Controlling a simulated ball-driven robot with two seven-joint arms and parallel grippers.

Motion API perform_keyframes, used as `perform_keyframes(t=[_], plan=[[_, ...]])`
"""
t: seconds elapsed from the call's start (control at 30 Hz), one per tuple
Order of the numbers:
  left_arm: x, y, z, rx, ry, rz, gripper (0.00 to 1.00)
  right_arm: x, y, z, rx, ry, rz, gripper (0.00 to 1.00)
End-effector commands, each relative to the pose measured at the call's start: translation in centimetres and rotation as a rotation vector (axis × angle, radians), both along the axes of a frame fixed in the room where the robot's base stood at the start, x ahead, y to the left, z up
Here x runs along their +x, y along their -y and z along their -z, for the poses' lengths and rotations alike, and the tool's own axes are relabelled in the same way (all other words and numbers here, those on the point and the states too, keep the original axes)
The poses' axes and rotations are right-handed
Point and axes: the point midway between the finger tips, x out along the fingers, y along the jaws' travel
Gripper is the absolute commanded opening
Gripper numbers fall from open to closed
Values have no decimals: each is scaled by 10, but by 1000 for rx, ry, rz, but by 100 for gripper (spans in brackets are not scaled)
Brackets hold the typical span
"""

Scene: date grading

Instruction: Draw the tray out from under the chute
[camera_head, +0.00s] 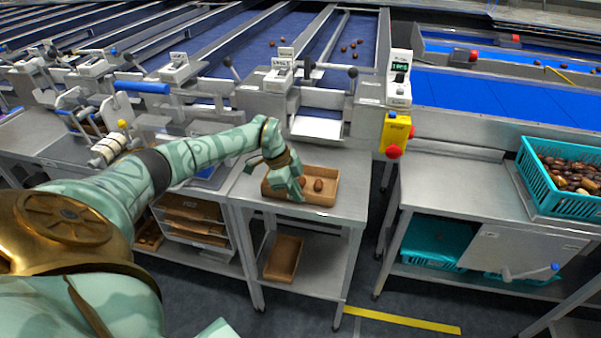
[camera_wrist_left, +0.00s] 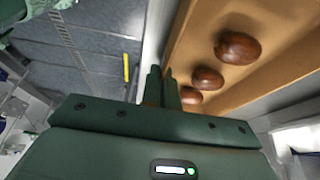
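The tan tray (camera_head: 328,173) lies on the steel table in front of the chute (camera_head: 317,127), with a strip of bare tabletop between them. Brown dates lie in it; three show in the left wrist view, where the tray (camera_wrist_left: 190,60) fills the upper right. My right gripper is not in view.
Another tan tray (camera_head: 284,258) sits on the shelf below. A yellow box with red buttons (camera_head: 395,133) hangs right of the chute. A teal crate of dates (camera_head: 535,170) stands on the right-hand table. The tabletop (camera_head: 350,165) right of the tray is bare.

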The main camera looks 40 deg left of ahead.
Motion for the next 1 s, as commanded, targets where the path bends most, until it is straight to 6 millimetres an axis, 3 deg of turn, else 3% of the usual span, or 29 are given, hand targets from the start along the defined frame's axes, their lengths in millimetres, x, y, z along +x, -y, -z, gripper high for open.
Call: perform_keyframes(t=[0.37, 0.47, 0.8, 1.0], plan=[[-1, -2, 0, 0, 0, 0, 0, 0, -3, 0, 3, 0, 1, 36], [-1, -2, 0, 0, 0, 0, 27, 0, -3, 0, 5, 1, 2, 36], [-1, -3, -3, 1, 2, -1, 28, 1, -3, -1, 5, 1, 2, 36], [-6, -13, -30, 3, 4, -1, 28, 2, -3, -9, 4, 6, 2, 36]])
